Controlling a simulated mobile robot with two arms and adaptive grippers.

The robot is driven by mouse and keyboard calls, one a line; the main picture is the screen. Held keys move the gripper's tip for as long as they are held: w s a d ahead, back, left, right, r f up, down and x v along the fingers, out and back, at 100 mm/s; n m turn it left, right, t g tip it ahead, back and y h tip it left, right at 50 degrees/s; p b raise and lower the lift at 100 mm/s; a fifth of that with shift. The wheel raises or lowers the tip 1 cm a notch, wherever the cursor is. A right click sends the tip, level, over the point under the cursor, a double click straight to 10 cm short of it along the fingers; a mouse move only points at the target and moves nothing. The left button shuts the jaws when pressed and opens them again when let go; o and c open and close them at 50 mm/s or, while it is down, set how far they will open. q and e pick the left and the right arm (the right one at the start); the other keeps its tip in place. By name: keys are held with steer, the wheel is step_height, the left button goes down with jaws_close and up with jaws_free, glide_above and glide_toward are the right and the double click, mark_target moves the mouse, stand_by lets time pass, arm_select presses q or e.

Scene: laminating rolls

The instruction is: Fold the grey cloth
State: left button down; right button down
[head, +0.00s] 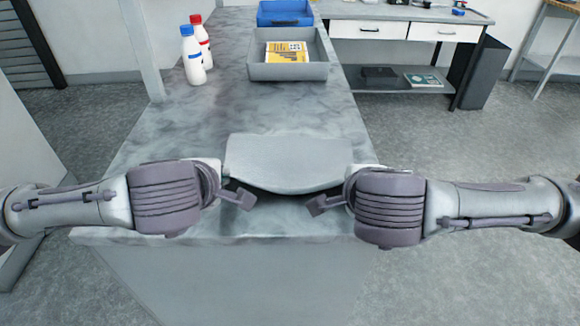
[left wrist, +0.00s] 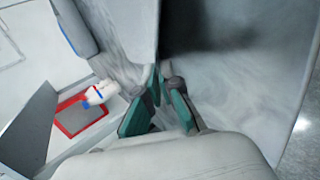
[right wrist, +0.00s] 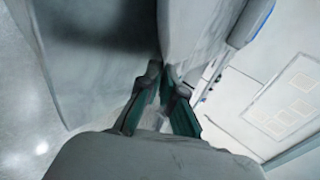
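The grey cloth (head: 287,160) is stretched between my two grippers above the front part of the marbled table, with a dark shadow below its sagging near edge. My left gripper (head: 230,182) is at its left end. In the left wrist view its green-padded fingers (left wrist: 163,78) are closed together on the cloth's corner (left wrist: 128,25). My right gripper (head: 340,188) is at the right end. In the right wrist view its fingers (right wrist: 164,76) pinch the cloth (right wrist: 190,35) likewise. The cloth's underside and the fingertips are partly hidden in the head view.
A grey tray (head: 262,72) with a yellow booklet (head: 287,53) stands farther back on the table, before a blue bin (head: 285,14). Two white bottles, one blue-capped (head: 191,60) and one red-capped (head: 202,38), stand at the left edge. The middle of the table is clear.

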arm_select(q)
steer(key=shift+s+f+t, duration=0.3)
steer(key=shift+s+f, duration=0.05)
steer(key=shift+f, duration=0.25)
arm_select(e)
steer(key=shift+s+f+t, duration=0.3)
steer(key=shift+s+f, duration=0.05)
steer(key=shift+f, duration=0.3)
arm_select(q)
steer(key=shift+s, duration=0.1)
arm_select(e)
steer(key=shift+s, duration=0.1)
arm_select(q)
steer(key=c, duration=1.9)
jaws_free()
arm_select(e)
steer(key=c, duration=1.9)
jaws_free()
arm_select(q)
steer(key=o, duration=0.9)
steer(key=shift+c, duration=0.2)
arm_select(e)
steer(key=o, duration=0.9)
steer(key=shift+c, duration=0.2)
arm_select(q)
step_height(320, 180, up, 9)
steer(key=s, duration=0.2)
arm_select(e)
step_height(320, 180, up, 9)
steer(key=s, duration=0.2)
